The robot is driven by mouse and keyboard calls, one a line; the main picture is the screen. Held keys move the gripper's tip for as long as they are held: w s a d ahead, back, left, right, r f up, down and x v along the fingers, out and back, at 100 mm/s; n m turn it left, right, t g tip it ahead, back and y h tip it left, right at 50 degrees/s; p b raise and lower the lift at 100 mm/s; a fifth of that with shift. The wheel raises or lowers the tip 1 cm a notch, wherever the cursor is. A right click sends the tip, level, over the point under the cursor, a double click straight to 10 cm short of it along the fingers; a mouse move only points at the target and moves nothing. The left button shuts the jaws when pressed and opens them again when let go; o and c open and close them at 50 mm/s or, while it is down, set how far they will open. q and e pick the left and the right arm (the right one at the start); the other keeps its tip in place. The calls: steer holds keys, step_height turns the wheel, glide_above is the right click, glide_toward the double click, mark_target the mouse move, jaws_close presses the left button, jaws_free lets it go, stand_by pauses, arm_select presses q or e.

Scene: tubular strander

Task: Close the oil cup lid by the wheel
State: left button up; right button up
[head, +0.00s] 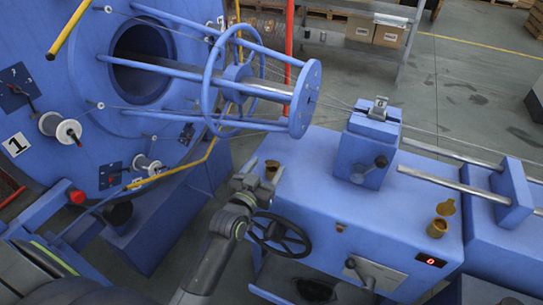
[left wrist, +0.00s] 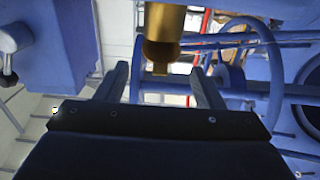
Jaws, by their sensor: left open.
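The oil cup (head: 270,174) is a small brass cup on the blue machine top, behind the black handwheel (head: 281,234). Its lid (head: 272,163) looks raised, but it is small and partly hard to make out. My left gripper (head: 256,183) is just in front of and left of this cup, above the handwheel. In the left wrist view the brass cup (left wrist: 165,22) shows at the top, beyond and between the two spread fingers (left wrist: 162,85). Nothing is between the fingertips. My right gripper is out of view.
A second brass oil cup (head: 437,228) with a raised lid stands at the right. A clamp block (head: 368,148) with a lever stands behind. The blue spoked guide wheel (head: 231,82) and rods rise at the back left. The middle of the machine top (head: 320,190) is clear.

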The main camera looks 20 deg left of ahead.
mark_target(271, 164)
arm_select(q)
steer(key=shift+w+p, duration=0.35)
steer(key=shift+w, duration=1.55)
steer(key=shift+d, duration=0.1)
steer(key=c, duration=1)
steer(key=shift+f+b, duration=0.25)
steer(key=shift+b, duration=0.5)
steer(key=t+b, duration=0.1)
steer(key=b, duration=0.1)
steer(key=shift+s+f+b, duration=0.1)
steer(key=shift+f+b, duration=0.05)
steer(key=shift+b, duration=0.25)
steer(key=shift+r, duration=0.2)
